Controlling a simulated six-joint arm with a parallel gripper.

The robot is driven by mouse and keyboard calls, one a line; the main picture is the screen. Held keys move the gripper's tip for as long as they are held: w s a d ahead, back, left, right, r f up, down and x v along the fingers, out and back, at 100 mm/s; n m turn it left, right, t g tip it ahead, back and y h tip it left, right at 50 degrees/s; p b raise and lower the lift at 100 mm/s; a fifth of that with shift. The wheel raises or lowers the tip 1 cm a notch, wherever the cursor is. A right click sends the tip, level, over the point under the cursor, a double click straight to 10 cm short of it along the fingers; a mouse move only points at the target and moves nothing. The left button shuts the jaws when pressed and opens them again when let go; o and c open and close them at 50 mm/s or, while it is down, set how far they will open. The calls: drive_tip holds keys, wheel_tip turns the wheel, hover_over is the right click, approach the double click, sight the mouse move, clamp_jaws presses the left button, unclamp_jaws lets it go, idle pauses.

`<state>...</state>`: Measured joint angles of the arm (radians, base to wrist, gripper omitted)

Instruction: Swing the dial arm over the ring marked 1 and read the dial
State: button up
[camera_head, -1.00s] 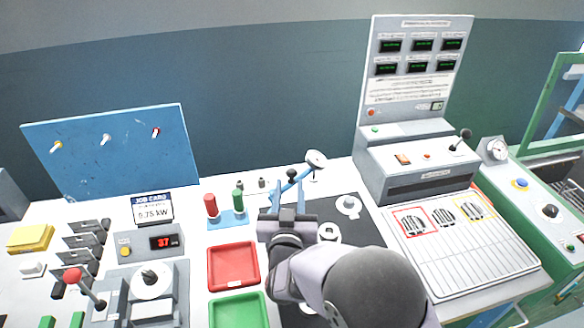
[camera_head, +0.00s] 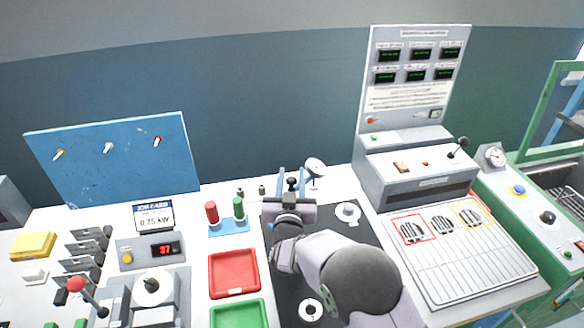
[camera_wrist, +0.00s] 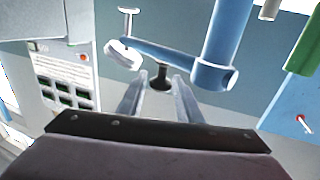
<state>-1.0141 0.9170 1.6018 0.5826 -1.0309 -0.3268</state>
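The dial arm (camera_wrist: 165,57) is a blue bar on a blue post in the wrist view. It carries a white dial (camera_head: 314,166) at its end, which also shows in the wrist view (camera_wrist: 123,52) with a thin probe. A black knob (camera_head: 292,183) stands on the bar. My gripper (camera_head: 292,172) has its fingers on either side of the knob, with gaps to it in the wrist view (camera_wrist: 158,82); it is open. One white ring (camera_head: 348,212) lies on the dark mat, another (camera_head: 311,309) near its front. Ring numbers and dial face are not readable. My arm hides the mat's middle.
A red tray (camera_head: 258,272) and a green tray (camera_head: 262,312) lie left of the mat. Red and green cylinders on a blue stand (camera_head: 228,224) are close left of my gripper. A grey instrument console (camera_head: 415,172) stands to the right.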

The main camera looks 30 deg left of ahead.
drive_tip(key=shift+x, duration=1.6)
clamp_jaws()
